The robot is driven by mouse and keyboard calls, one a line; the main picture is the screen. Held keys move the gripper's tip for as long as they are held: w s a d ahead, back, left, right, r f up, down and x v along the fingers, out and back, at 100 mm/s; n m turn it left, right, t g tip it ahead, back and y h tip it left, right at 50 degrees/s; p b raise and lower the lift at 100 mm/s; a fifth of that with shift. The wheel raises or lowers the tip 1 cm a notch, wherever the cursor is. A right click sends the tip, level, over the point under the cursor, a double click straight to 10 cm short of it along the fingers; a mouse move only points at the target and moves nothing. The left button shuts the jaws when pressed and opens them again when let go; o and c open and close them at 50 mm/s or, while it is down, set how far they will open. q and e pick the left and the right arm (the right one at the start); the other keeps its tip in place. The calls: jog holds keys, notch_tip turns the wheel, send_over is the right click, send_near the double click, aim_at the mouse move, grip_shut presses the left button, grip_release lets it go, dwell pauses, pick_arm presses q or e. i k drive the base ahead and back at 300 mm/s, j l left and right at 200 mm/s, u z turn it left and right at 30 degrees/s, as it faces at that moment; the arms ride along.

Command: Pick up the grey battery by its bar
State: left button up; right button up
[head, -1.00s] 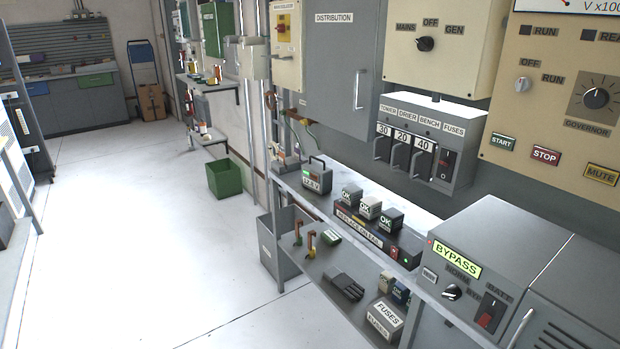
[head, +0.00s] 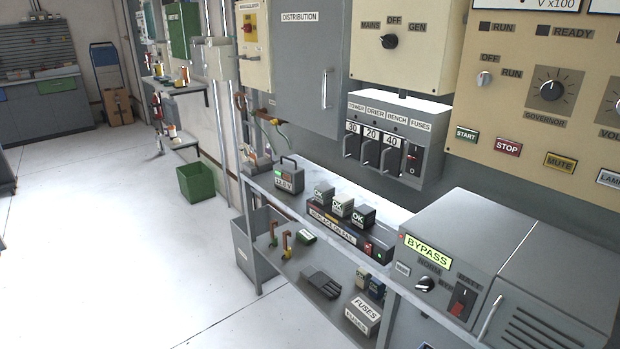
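A small grey box (head: 286,179) with a dark bar handle over its top and a green-lit display stands at the left end of the upper shelf (head: 262,186). It looks like the grey battery, though its label is too small to read surely. It is upright and nothing holds it. Neither of my grippers is in the head view.
Several OK-marked blocks (head: 342,206) sit on a charger-like strip right of the box. A BYPASS unit (head: 450,240) fills the right. The lower shelf holds a dark glove (head: 322,283) and a FUSES box (head: 362,314). A green bin (head: 197,182) stands on the floor; floor at left is clear.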

aim_at(296, 183)
jog(key=i+j+z, duration=0.45)
jog(key=j+z, duration=0.3)
jog(key=i+j, duration=0.15)
jog(key=j, duration=0.2)
jog(key=i+j+z, duration=0.1)
jog(key=j, duration=0.25)
jog(key=i+j+z, duration=0.1)
jog(key=j, duration=0.3)
jog(key=i+j, duration=0.2)
jog(key=j, duration=0.15)
jog(key=i+j+z, duration=0.1)
jog(key=j, duration=0.3)
jog(key=i+j, duration=0.15)
jog(key=j, duration=0.25)
jog(key=i+j+z, duration=0.15)
jog(key=j, duration=0.2)
